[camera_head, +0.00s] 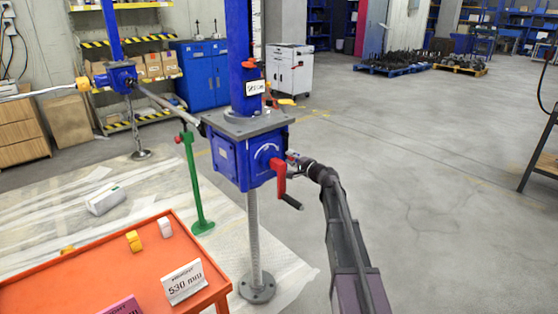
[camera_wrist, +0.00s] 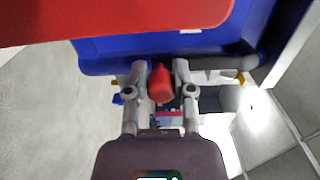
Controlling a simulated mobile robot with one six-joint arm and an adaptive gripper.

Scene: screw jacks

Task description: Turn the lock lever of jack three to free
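Jack three is probably the blue screw jack (camera_head: 232,160) in the middle of the head view; its label is too small to read surely. It has a red crank (camera_head: 280,178) with a black handle on its front. My gripper (camera_head: 293,158) reaches the right side of the housing, just right of the crank's hub. In the wrist view, my gripper (camera_wrist: 161,75) has its two fingers close on either side of a red lever end (camera_wrist: 161,85), which fills the gap between them. This looks like the lock lever; its pivot is hidden. In the head view the lever is hidden by the gripper.
A large red part (camera_wrist: 110,20) crosses the top of the wrist view, close to the camera. An orange table (camera_head: 90,262) with number cards stands at the front left. A green stand (camera_head: 194,185) and another blue jack (camera_head: 122,78) are at the left.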

